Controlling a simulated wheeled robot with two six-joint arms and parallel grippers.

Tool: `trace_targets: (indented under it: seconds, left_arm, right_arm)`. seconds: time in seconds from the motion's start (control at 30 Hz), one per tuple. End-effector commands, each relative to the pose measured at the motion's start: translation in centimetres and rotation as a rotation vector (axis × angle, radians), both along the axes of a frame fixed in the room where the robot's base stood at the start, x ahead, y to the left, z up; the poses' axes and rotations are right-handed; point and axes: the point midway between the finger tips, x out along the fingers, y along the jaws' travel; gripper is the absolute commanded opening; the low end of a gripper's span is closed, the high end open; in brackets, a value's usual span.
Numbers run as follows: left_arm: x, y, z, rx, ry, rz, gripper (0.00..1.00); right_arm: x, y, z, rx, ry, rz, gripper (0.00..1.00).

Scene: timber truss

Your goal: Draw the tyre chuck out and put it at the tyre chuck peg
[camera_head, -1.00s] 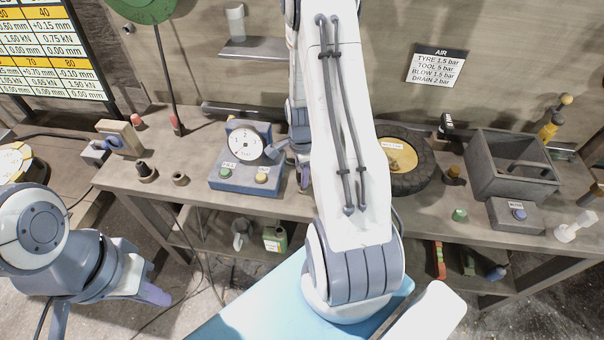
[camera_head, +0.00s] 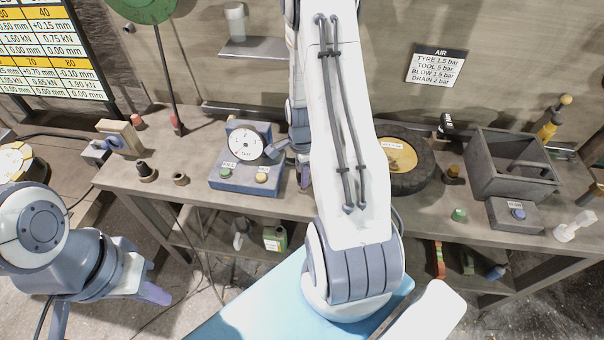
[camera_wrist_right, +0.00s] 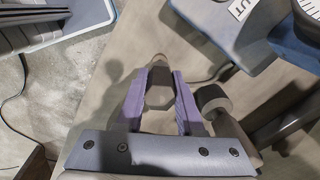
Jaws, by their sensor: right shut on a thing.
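My right gripper shows in the right wrist view (camera_wrist_right: 159,88), with purple fingers on both sides of a dark grey faceted piece (camera_wrist_right: 158,94). It is shut on this piece, which looks to be the tyre chuck, though only part of it shows. In the head view my right arm hides most of that gripper and its surroundings, to the right of the blue gauge box (camera_head: 246,181). I cannot tell which peg is the tyre chuck peg.
A tyre (camera_head: 414,178) lies on the bench right of my arm, with a grey bin (camera_head: 498,180) and a small button box (camera_head: 515,217) beyond. A black fitting (camera_head: 146,172) and small ring (camera_head: 180,179) stand left. A grey cylinder (camera_wrist_right: 211,98) is close beside my right gripper.

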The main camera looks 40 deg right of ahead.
Motion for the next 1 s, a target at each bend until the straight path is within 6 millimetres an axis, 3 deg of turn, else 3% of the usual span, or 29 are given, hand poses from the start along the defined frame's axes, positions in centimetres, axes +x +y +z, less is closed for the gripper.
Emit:
trace_targets:
  seconds: [1.0]
  left_arm:
    - [0.0,0.0,-1.9,0.0,0.0,0.0,0.0]
  right_arm:
    - [0.0,0.0,-2.7,0.0,-0.001,0.0,0.0]
